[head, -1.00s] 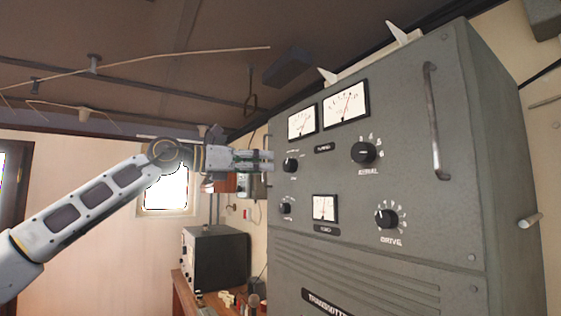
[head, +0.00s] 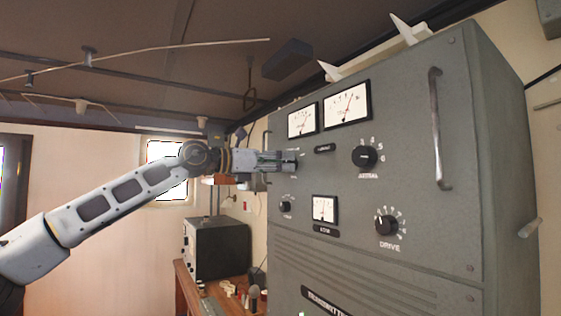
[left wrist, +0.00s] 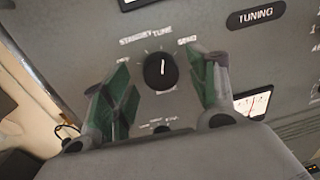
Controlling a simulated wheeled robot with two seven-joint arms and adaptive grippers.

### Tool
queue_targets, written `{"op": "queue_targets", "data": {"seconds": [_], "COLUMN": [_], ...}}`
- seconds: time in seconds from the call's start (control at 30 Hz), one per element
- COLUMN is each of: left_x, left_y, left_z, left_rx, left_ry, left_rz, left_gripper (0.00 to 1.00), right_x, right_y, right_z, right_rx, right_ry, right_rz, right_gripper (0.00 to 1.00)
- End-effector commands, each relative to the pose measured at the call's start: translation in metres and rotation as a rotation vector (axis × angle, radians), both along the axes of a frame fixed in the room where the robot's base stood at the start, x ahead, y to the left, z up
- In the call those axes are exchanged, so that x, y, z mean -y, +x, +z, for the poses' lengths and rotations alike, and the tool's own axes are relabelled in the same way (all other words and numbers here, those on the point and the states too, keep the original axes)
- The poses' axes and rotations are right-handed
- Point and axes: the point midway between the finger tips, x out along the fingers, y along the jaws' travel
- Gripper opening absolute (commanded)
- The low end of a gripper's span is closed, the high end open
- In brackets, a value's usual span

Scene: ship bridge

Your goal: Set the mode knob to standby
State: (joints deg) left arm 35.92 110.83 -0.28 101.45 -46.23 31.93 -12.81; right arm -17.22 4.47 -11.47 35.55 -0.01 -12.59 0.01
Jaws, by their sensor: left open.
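The mode knob (left wrist: 159,71) is round and black with a white pointer line, on the grey transmitter panel (head: 400,185). In the left wrist view, its printed labels include STANDBY, TUNE and SEND. The pointer line points up, roughly toward TUNE. My left gripper (left wrist: 166,92) is open, with one green-padded finger on each side of the knob. No contact with the knob is visible. In the head view, my left gripper (head: 291,161) is at the panel's left side and mostly covers the knob. My right gripper is not in view.
Meters (head: 324,209) and a vertical handle (head: 438,130) are on the panel. A desk (head: 183,285) with a black box (head: 222,247) stands behind left.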

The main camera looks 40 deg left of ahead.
Motion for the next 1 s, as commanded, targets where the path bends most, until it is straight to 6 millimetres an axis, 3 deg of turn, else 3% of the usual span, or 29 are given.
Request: {"op": "queue_targets", "data": {"seconds": [0.43, 0.8, 1.0], "left_x": [0.0012, 0.0010, 0.0009], "left_y": [0.0030, 0.0029, 0.0030], "left_z": [-0.0007, -0.0006, -0.0007], "left_rx": [-0.001, -0.001, -0.004], "left_ry": [0.000, 0.000, -0.009], "left_rz": [0.000, 0.000, 0.000], "left_gripper": [0.58, 0.12, 0.12], "right_x": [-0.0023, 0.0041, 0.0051], "right_y": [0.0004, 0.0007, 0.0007], "right_z": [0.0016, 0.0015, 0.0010], "right_rx": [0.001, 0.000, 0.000], "right_ry": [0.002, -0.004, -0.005], "right_rz": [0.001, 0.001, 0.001], "right_gripper": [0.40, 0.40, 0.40]}}
